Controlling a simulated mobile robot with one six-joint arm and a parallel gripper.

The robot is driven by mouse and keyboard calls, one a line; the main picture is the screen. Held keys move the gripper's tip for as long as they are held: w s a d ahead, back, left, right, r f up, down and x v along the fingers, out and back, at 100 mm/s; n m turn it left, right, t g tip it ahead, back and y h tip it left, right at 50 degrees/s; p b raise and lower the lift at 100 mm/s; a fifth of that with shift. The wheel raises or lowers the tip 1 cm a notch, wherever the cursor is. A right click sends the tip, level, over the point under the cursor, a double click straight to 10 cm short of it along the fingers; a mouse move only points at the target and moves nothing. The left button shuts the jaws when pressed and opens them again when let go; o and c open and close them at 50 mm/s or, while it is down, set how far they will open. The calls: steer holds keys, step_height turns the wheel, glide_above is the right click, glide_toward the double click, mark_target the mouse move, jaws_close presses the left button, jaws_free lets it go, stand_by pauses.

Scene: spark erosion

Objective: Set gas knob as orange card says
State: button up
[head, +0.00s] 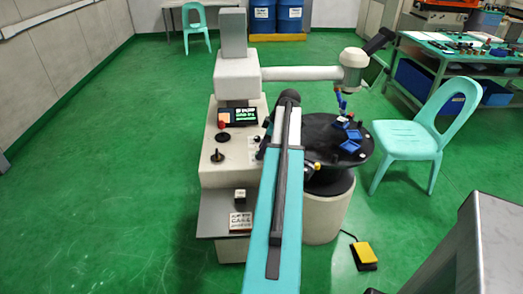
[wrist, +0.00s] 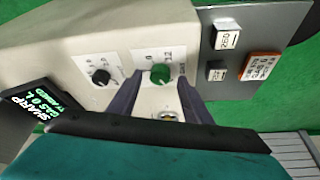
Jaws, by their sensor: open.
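In the wrist view a green knob (wrist: 160,74) sits on a white scale plate on the pale machine panel, with a "12" legible beside it. My gripper (wrist: 159,86) is open, its two dark fingers on either side of this knob in the picture; I cannot tell whether they touch it. A black knob (wrist: 100,77) on another scale plate is to the left. The orange card (wrist: 260,66) lies on a grey shelf at the right, its writing too small to read. A dark display (wrist: 42,112) shows green and white text, seemingly including "GAS 0 L".
Two small white-topped blocks, one upper (wrist: 227,36) and one lower (wrist: 216,71), sit on the grey shelf (wrist: 240,90). In the head view, a round black table (head: 325,135) with blue pieces, a turquoise chair (head: 405,138) and a yellow pedal (head: 365,253) are right of the machine. Green floor is free at left.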

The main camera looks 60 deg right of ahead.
steer(key=shift+w+a+f, duration=0.1)
steer(key=shift+w+f, duration=0.15)
steer(key=shift+f, duration=0.3)
steer(key=c, duration=1.1)
steer(key=shift+o, duration=0.2)
steer(key=shift+m, duration=0.3)
